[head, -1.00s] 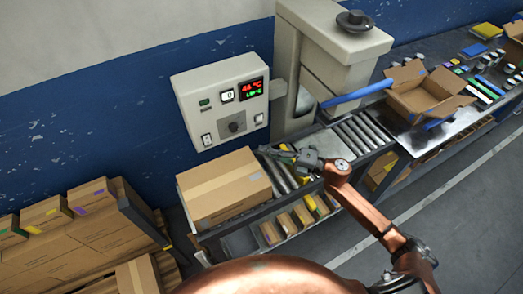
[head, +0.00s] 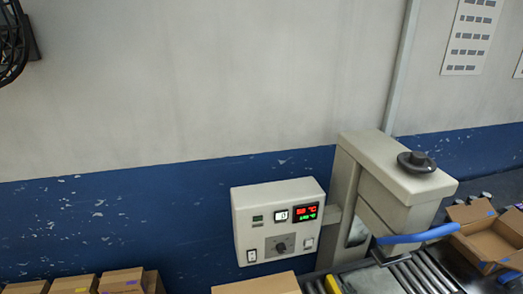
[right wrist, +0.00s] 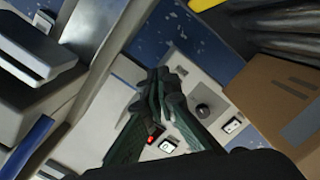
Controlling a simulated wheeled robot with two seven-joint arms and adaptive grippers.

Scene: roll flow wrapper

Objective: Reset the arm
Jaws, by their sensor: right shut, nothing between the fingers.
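My right gripper (right wrist: 166,80) shows in the right wrist view with its dark fingertips together and nothing between them. Behind the fingers is the pale control box (right wrist: 205,85) with its dial and lit displays; the fingers cover part of it. In the head view the same control box (head: 262,222) is on the blue wall band, with red and green digits. I cannot make out the right gripper clearly in the head view. My left gripper is in neither view.
The beige wrapper machine (head: 385,180) with a blue handle (head: 420,235) stands right of the control box. A closed carton (head: 255,285) is at the bottom edge, beside rollers (head: 425,272). An open carton (head: 485,238) is at right. More cartons (head: 122,280) are at lower left.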

